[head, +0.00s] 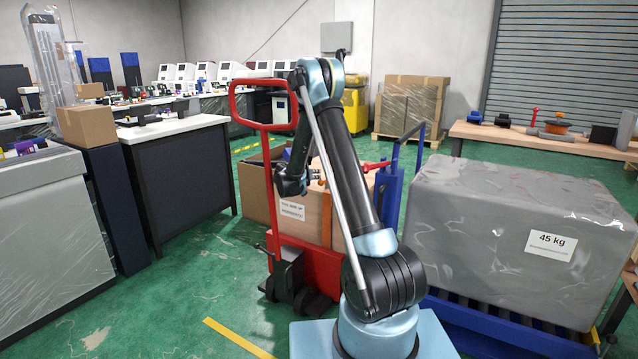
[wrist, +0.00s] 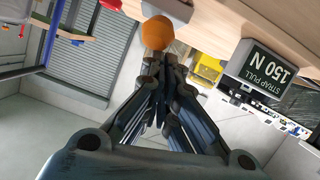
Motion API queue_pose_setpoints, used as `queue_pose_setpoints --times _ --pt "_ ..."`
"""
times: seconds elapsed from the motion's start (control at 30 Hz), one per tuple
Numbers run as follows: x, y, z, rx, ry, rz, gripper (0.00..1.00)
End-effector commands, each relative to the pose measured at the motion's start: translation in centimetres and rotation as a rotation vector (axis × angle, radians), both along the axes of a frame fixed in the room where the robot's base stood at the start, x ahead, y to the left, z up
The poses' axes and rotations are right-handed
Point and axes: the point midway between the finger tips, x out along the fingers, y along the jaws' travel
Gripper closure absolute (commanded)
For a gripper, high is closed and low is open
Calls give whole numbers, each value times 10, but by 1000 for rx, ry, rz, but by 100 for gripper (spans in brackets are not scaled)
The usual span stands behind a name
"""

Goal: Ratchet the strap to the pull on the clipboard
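A dark placard (wrist: 265,75) reading "STRAP PULL 150 N" stands at the right in the wrist view, on a pale wooden surface (wrist: 225,22). An orange ball-shaped knob (wrist: 157,33) shows at the tips of my gripper (wrist: 162,62). The two fingers come close together there; whether they grip the knob or only touch it I cannot tell. In the head view my gripper (head: 314,177) is low over the wooden crate (head: 312,215), partly hidden behind my arm.
A red hand truck (head: 265,130) stands beside the crate, close to my arm. A grey wrapped load (head: 470,220) marked 45 kg is at the right on a blue-framed roller stand (head: 500,335). A dark cabinet (head: 180,175) stands at the left. Green floor is clear at front left.

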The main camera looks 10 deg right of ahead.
Motion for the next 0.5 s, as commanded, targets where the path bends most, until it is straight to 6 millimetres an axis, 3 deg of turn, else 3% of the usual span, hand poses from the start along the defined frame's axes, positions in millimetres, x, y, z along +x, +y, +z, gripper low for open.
queue_pose_setpoints --times 0.2,0.5 --pt "-32 26 10 0 -1 3 100" --pt "-57 44 18 0 -1 -1 100"
